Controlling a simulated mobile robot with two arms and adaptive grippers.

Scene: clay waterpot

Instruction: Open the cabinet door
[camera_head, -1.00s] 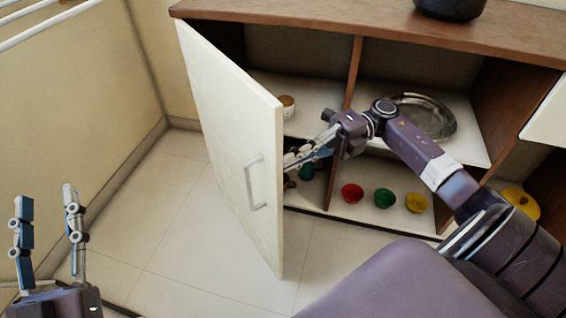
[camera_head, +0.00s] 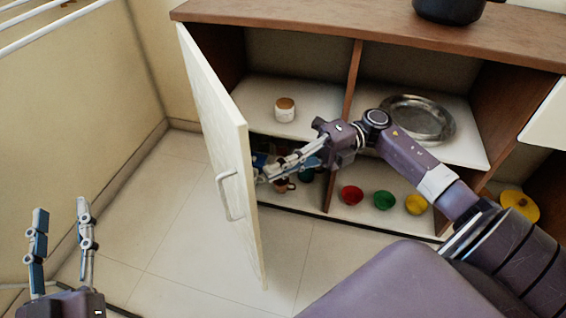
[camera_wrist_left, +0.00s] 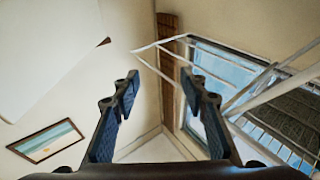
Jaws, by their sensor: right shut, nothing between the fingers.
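The white cabinet door (camera_head: 215,130) stands swung open at the left of the cabinet, seen nearly edge-on in the head view. Its handle (camera_head: 229,195) is on the outer face, low near the free edge. My right gripper (camera_head: 262,178) is shut and empty. It is at the inner side of the door, by the free edge; whether it touches the door I cannot tell. My left gripper (camera_head: 62,222) is open and empty at the lower left, away from the door. Its two fingers stand apart in the left wrist view (camera_wrist_left: 160,88).
The cabinet (camera_head: 345,25) has a wooden top with a black pot (camera_head: 448,8). Inside are a jar (camera_head: 285,109), a metal tray (camera_head: 452,132), and red (camera_head: 351,196), green (camera_head: 384,200) and yellow (camera_head: 416,204) bowls. Floor left of the door is clear.

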